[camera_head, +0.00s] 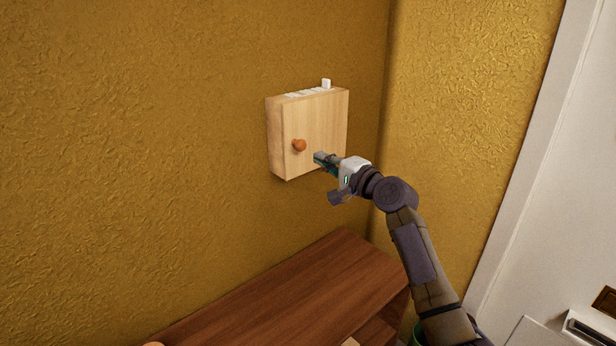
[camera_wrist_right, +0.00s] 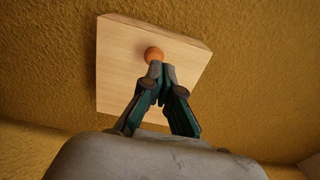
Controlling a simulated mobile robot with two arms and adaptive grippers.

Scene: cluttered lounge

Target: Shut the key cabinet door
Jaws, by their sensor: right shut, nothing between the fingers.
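The key cabinet (camera_head: 275,140) is a light wooden box mounted on the yellow wall. Its door (camera_head: 325,120) lies flat against the box front, with no gap that I can make out. A round orange knob (camera_head: 299,145) sits on the door's left part. My right gripper (camera_head: 318,157) is shut and empty, in front of the door just right of and below the knob. In the right wrist view the cabinet door (camera_wrist_right: 125,70) fills the upper middle, and the closed fingertips (camera_wrist_right: 162,68) appear just below the knob (camera_wrist_right: 153,54). I cannot tell whether they touch. My left gripper is out of view.
Small white items (camera_head: 308,91) lie on top of the cabinet. A brown wooden sideboard (camera_head: 290,290) stands below it against the wall. A wall corner is close to the cabinet's right, and a white door or panel (camera_head: 550,190) is further right.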

